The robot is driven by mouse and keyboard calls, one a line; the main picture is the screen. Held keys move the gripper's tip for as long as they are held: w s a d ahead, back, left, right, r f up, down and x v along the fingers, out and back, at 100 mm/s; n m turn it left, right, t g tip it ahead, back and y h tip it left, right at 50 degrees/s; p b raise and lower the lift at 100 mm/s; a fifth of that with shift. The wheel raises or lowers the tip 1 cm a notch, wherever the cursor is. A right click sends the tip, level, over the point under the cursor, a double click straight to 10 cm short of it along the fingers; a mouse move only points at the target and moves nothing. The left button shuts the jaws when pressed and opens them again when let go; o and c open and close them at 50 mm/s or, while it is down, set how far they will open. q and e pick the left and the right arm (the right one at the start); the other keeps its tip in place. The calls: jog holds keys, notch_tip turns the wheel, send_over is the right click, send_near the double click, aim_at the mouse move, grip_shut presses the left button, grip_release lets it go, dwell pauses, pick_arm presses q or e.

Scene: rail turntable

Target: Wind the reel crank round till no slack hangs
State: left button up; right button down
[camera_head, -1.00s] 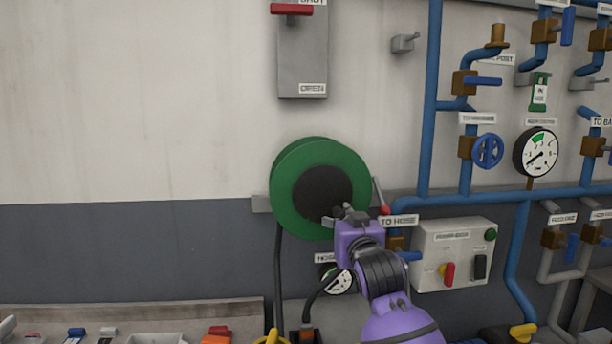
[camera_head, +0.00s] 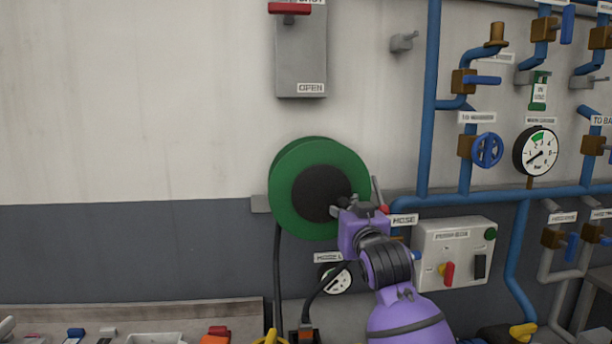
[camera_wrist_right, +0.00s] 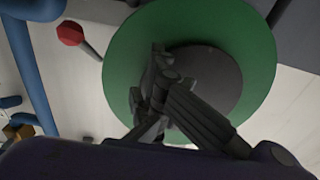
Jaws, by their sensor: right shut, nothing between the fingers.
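The hose reel (camera_head: 290,205) is a green disc with a dark hub on the wall; it also fills the wrist view (camera_wrist_right: 255,45). My purple right gripper (camera_head: 336,211) is in front of the lower right of the hub, its fingers shut and empty. In the wrist view, the dark fingers (camera_wrist_right: 150,98) overlap the hub and green face. I cannot make out a separate crank handle there. A grey rod with a red knob (camera_wrist_right: 70,33) sticks out beside the reel's rim. A black hose (camera_head: 277,275) hangs from the reel's left side. My left gripper is out of view.
A gauge (camera_head: 335,280) and a black hose curve sit below the reel. A grey power box (camera_head: 455,255) and blue pipes (camera_head: 430,110) are to the right. A bench (camera_head: 140,314) with small items runs along the lower left. The wall left of the reel is clear.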

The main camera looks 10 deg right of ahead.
jog(key=shift+r, duration=0.2)
jog(key=shift+d+r, duration=0.3)
jog(key=shift+r, duration=0.25)
jog(key=shift+r, duration=0.1)
